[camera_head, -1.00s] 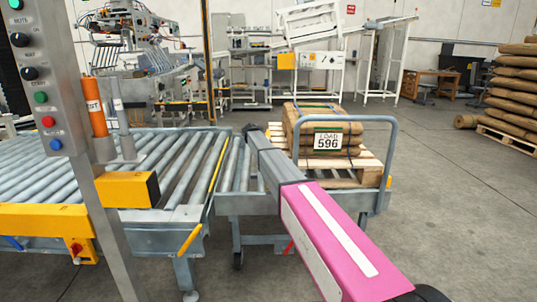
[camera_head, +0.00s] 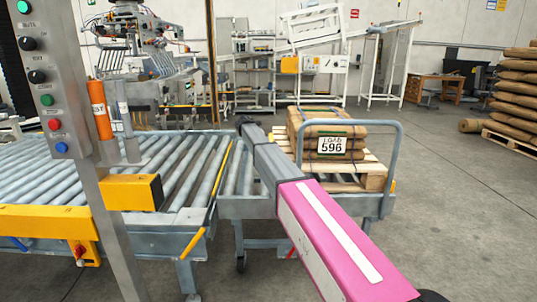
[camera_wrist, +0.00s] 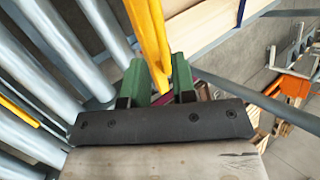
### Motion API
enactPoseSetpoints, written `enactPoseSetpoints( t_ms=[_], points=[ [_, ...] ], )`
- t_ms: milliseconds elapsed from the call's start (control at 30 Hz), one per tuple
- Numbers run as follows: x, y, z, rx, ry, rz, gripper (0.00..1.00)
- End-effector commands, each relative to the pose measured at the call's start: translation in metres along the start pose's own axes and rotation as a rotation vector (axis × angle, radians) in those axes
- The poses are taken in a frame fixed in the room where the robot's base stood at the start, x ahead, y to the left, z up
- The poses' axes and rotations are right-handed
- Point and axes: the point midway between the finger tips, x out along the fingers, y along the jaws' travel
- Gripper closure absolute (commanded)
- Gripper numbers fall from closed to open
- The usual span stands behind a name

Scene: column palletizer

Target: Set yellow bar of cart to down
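The grey cart (camera_head: 386,207) stands against the end of the roller conveyor, its hooped rail on the right side. A yellow bar (camera_wrist: 147,30) runs down the middle of the wrist view, beside the cart's rollers and the wooden pallet. My gripper (camera_wrist: 160,72) has green fingers on either side of this bar. The bar fills the narrow gap, so the fingers look closed on it. In the head view my pink and grey arm reaches over the cart and hides the gripper and this bar.
The roller conveyor (camera_head: 165,246) fills the left, with a control post (camera_head: 48,75) in front. Bare floor lies to the right. Stacked sacks (camera_head: 512,102) stand far right.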

Motion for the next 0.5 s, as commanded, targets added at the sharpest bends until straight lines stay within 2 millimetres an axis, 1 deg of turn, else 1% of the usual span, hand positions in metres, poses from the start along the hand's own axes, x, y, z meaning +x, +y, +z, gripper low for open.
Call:
enactPoseSetpoints(
  t_ms=[33,200,500],
  points=[
    [-0.008,0.001,0.000,-0.001,-0.001,0.000,0.75],
    [-0.022,0.000,0.000,0.000,-0.001,0.000,0.75],
    [-0.025,0.000,0.000,0.000,0.000,0.000,0.75]
  ],
)
